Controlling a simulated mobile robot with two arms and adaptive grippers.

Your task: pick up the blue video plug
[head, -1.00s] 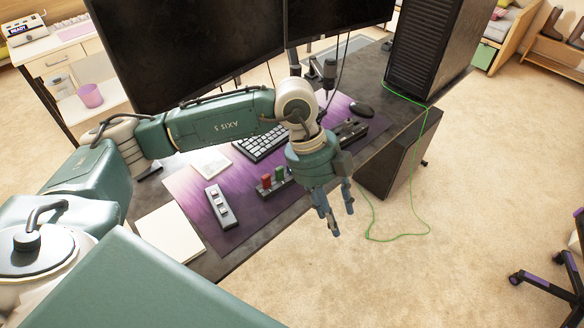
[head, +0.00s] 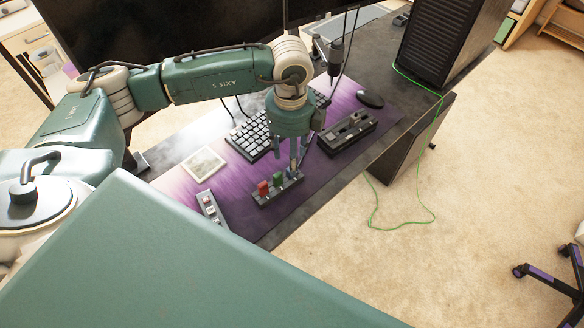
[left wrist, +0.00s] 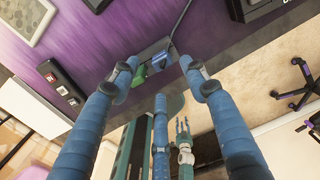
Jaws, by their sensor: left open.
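The blue video plug (head: 291,174) stands at the right end of a dark holder (head: 263,201) on the purple desk mat, next to a green plug (head: 278,179) and a red plug (head: 263,188). My left gripper (head: 294,166) points down over the blue plug, its fingertips close about it and partly hiding it. In the left wrist view the left fingers (left wrist: 157,67) are apart, with the blue plug (left wrist: 161,58) and green plug (left wrist: 141,74) seen between and beyond the tips. Contact cannot be told. My right gripper (left wrist: 183,127) shows small, low in that view.
On the purple mat (head: 232,184) are a keyboard (head: 249,136), a black dock-like box (head: 346,133), a mouse (head: 370,99) and a grey button strip (head: 210,207). A black computer tower (head: 438,42) stands back right. A green cable (head: 372,205) hangs beside the desk.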

